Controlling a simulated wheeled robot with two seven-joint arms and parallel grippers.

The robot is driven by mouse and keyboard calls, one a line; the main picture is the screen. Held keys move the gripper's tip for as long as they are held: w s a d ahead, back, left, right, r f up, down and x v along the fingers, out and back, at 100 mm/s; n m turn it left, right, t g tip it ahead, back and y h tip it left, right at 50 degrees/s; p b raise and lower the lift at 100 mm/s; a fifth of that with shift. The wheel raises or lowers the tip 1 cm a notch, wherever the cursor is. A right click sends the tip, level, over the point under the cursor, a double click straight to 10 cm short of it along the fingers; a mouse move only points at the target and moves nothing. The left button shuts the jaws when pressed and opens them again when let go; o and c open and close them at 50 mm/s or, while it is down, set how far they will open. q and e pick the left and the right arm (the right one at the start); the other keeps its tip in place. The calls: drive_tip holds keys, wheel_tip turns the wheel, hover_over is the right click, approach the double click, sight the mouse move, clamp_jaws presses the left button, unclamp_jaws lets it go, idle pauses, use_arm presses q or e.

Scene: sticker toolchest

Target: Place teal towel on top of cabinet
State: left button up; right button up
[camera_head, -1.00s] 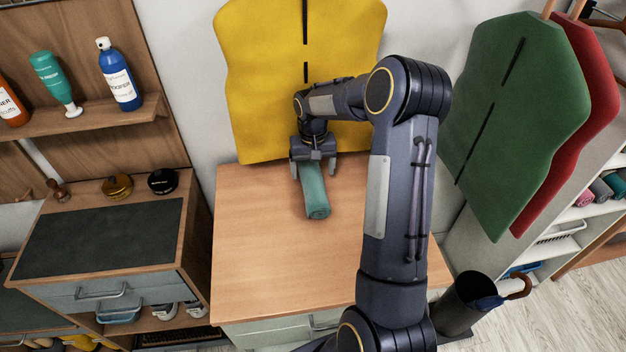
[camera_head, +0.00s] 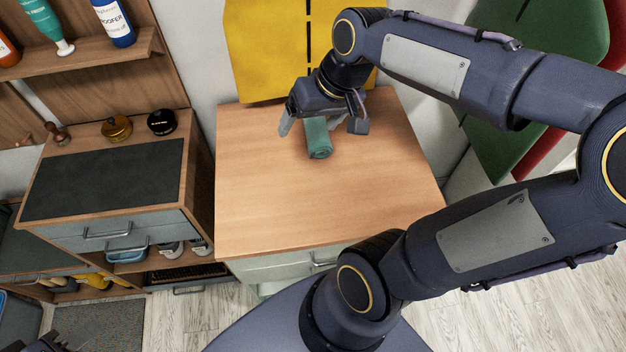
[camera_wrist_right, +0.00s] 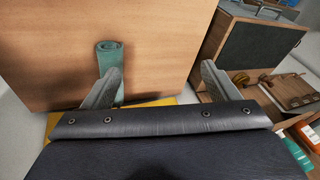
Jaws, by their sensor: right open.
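The teal towel (camera_head: 319,143) is rolled up and lies on the wooden top of the cabinet (camera_head: 290,205), close to its back edge. My right gripper (camera_head: 322,128) is open above the back of the cabinet top and partly hides the towel in the head view. In the right wrist view the towel (camera_wrist_right: 110,58) shows beyond the left-hand finger, not centred between the two spread fingers (camera_wrist_right: 160,88). A small dark part of my left gripper (camera_head: 55,342) shows at the bottom left corner of the head view; its fingers are not clear.
A yellow panel (camera_head: 255,50) stands behind the cabinet, and a green one (camera_head: 500,160) to its right. A workbench with a dark mat (camera_head: 105,180) stands to the left, under a shelf with bottles (camera_head: 115,25). The front of the cabinet top is clear.

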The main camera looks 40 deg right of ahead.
drive_tip(key=s+a+f+n+t+y, duration=0.1)
drive_tip(key=s+a+f, duration=0.2)
drive_tip(key=s+a, duration=0.4)
drive_tip(key=s, duration=0.2)
drive_tip(key=shift+s+n+t+y, duration=0.3)
drive_tip(key=shift+s+t, duration=0.05)
drive_tip(key=shift+t, duration=0.05)
drive_tip(key=shift+a+r, duration=0.1)
